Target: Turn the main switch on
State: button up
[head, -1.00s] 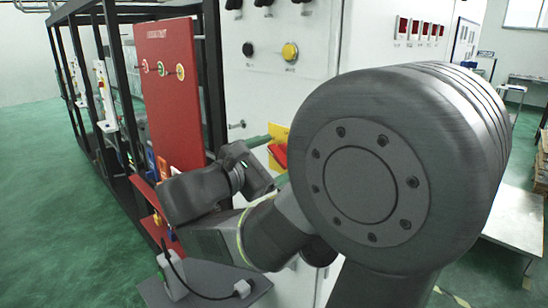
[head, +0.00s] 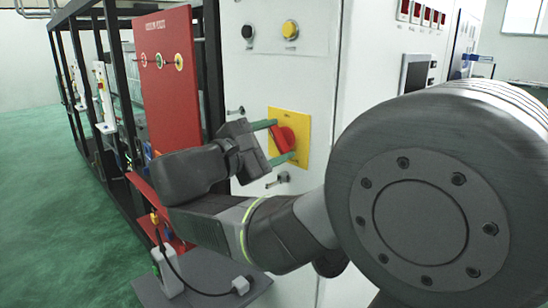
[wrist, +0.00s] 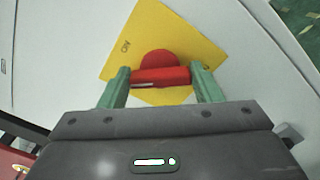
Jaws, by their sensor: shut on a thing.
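The main switch (head: 288,138) is a red rotary handle on a yellow plate (head: 302,120), set on a pale cabinet front. It also shows in the wrist view (wrist: 160,70), where its bar lies across between my fingers and "ON" is printed on the plate's upper left. My gripper (head: 283,141) has green fingers, one above and one below the handle in the head view. In the wrist view my gripper (wrist: 161,78) is shut on the red bar, with a finger at each end. The far side of the handle is hidden.
The pale cabinet (head: 252,80) carries a yellow button (head: 290,30), a black knob (head: 247,32) and door latches near the switch. A red panel (head: 168,90) and a black frame (head: 107,60) stand to the left. The green floor (head: 50,190) at left is clear.

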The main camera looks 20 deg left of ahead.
jog(key=m+b, duration=0.2)
jog(key=b, duration=0.1)
jog(key=m+b, duration=0.3)
jog(key=b, duration=0.1)
jog(key=shift+f, duration=0.4)
jog(key=m+b, duration=0.2)
jog(key=b, duration=0.1)
jog(key=shift+r+m, duration=0.15)
jog(key=shift+m, duration=0.15)
jog(key=shift+r, duration=0.1)
jog(key=o, duration=1)
jog(key=v, duration=1.4)
jog(key=shift+b, duration=0.35)
jog(key=shift+w, duration=0.1)
jog(key=x, duration=1.4)
jog(key=shift+p, duration=0.3)
